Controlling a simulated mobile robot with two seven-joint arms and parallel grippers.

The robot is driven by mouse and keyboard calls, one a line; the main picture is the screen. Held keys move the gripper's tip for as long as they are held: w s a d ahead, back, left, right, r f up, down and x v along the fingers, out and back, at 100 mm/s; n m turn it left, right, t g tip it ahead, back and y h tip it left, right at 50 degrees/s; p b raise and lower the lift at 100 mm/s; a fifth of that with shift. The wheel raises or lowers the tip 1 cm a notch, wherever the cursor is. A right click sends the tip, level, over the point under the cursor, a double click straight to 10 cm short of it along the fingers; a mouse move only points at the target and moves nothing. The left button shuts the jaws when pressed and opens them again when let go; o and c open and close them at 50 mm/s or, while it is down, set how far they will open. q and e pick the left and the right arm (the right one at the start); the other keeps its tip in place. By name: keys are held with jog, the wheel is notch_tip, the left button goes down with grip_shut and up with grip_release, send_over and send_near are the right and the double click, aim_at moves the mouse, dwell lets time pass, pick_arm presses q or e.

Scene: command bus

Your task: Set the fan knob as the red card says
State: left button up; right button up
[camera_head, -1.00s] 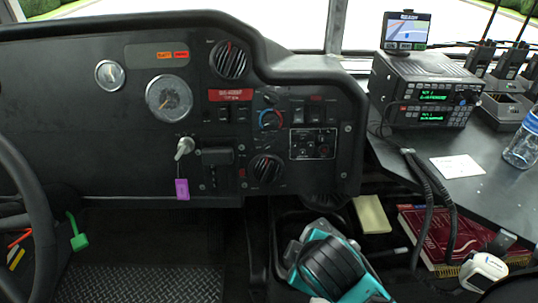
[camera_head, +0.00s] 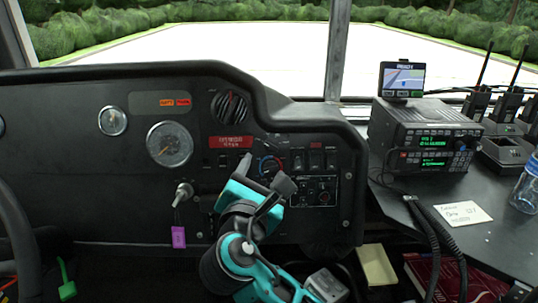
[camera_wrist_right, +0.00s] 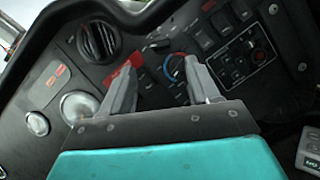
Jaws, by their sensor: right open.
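The red card (camera_head: 230,142) is on the dash panel below a round ribbed black fitting (camera_head: 230,107); its print is too small to read. It also shows in the right wrist view (camera_wrist_right: 127,63). A knob with a red and blue arc (camera_head: 268,165) sits right of the card and shows in the right wrist view (camera_wrist_right: 176,67), between my finger tips. I cannot tell which knob is the fan knob. The lower black knob is hidden behind my right arm. My right gripper (camera_head: 264,172) is open and empty in front of the panel. My left gripper is out of view.
A key with a purple tag (camera_head: 179,236) hangs left of my right gripper. Switches (camera_head: 315,158) and a small button panel (camera_head: 314,191) are on its right. A radio (camera_head: 425,135), cables and a white card (camera_head: 463,213) are on the right console.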

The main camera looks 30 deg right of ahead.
aim_at(270, 148)
jog(key=b+x, duration=0.1)
jog(key=x, duration=0.7)
jog(key=shift+w+d+b, duration=0.1)
jog(key=shift+b, duration=0.2)
jog(key=c, duration=1)
